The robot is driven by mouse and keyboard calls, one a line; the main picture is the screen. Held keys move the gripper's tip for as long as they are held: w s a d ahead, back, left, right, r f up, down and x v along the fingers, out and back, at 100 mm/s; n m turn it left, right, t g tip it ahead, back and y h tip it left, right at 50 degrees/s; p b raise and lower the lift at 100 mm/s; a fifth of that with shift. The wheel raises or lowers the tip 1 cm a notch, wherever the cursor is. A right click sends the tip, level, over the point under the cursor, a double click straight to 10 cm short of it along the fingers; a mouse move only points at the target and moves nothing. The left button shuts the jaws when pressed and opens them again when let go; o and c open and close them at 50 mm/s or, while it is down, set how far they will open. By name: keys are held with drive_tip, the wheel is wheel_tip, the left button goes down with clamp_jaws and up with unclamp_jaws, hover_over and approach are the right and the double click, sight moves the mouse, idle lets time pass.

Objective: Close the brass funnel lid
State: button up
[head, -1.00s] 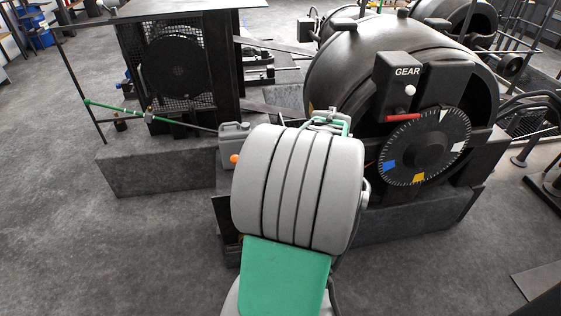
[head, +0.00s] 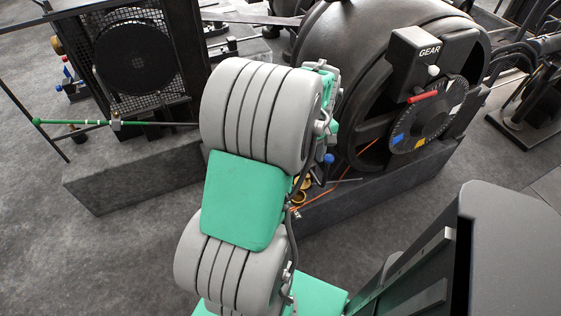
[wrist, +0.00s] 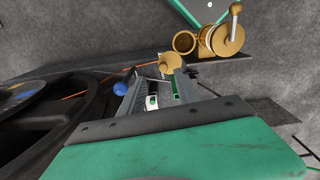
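In the wrist view, several brass parts sit on a dark ledge ahead of my gripper. One is a small cup with a dark round opening (wrist: 184,42). Beside it on the right is a larger brass disc with an upright handle (wrist: 228,40). A rounded brass piece (wrist: 171,64) lies nearer, just beyond my fingertips. I cannot tell for sure which of these is the funnel lid. My gripper (wrist: 160,80) looks open, with a gap between its grey fingers and nothing visibly gripped. In the head view, brass parts (head: 299,188) show low behind my arm, which hides my fingers.
The dark dynamo housing (head: 345,60) with a GEAR box (head: 417,50) and dial (head: 430,115) stands close to the right of my arm. A blue knob (wrist: 122,88) is near my left finger. A green-tipped rod (head: 80,122) sticks out left. Floor at left is clear.

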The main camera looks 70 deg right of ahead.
sight(307, 175)
drive_tip(key=shift+w+f, duration=0.1)
drive_tip(key=shift+w, duration=0.3)
drive_tip(key=shift+w+f, duration=0.1)
drive_tip(key=shift+f, duration=0.2)
wheel_tip(307, 175, down, 7)
drive_tip(key=shift+f+b, duration=0.1)
drive_tip(key=shift+b, duration=0.25)
drive_tip(key=shift+c, duration=0.5)
clamp_jaws()
